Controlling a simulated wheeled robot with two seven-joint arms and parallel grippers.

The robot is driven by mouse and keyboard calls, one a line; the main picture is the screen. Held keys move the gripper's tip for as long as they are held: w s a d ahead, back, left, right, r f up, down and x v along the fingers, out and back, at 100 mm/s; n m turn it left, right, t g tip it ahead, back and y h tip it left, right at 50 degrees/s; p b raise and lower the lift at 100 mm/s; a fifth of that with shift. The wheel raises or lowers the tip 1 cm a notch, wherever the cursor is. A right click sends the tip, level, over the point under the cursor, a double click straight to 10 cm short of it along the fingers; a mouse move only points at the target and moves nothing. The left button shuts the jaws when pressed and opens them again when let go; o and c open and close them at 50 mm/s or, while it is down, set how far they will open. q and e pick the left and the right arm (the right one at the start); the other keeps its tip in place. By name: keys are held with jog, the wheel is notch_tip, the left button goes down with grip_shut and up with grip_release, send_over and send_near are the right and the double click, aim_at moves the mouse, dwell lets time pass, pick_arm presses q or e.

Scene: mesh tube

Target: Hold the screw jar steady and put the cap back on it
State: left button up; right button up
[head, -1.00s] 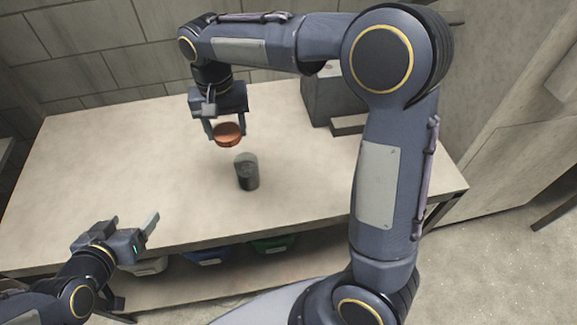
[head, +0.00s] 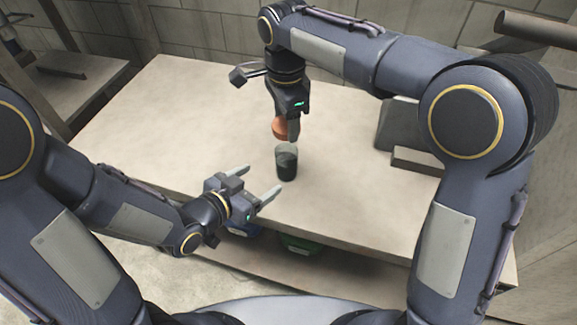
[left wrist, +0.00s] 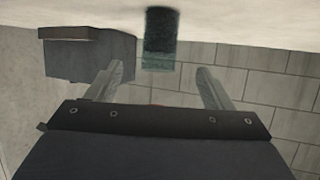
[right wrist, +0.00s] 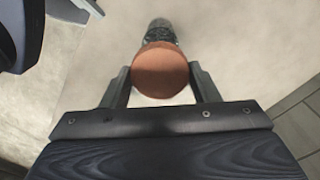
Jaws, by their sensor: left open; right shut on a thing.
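The screw jar (head: 287,163) stands upright on the table, a dark glassy cylinder with a clear upper part. It also shows in the left wrist view (left wrist: 160,40), ahead of the fingers, and partly behind the cap in the right wrist view (right wrist: 160,32). My right gripper (head: 287,128) is shut on the orange-brown cap (head: 279,128), held above the jar and apart from it. The cap fills the space between the fingers in the right wrist view (right wrist: 160,70). My left gripper (head: 259,189) is open and empty, at the table's front edge, short of the jar.
A grey block-shaped fixture with a step (head: 417,160) stands at the right rear of the table (head: 190,110). Bins, one green (head: 301,244), sit below the table's front edge. The table's left side is clear.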

aim_at(280, 167)
pick_arm(q)
jog(key=x, duration=1.2)
jog(key=shift+a+f, duration=0.1)
jog(key=c, duration=1.4)
jog(key=shift+c, duration=0.3)
pick_arm(e)
jog(key=shift+f, duration=2.5)
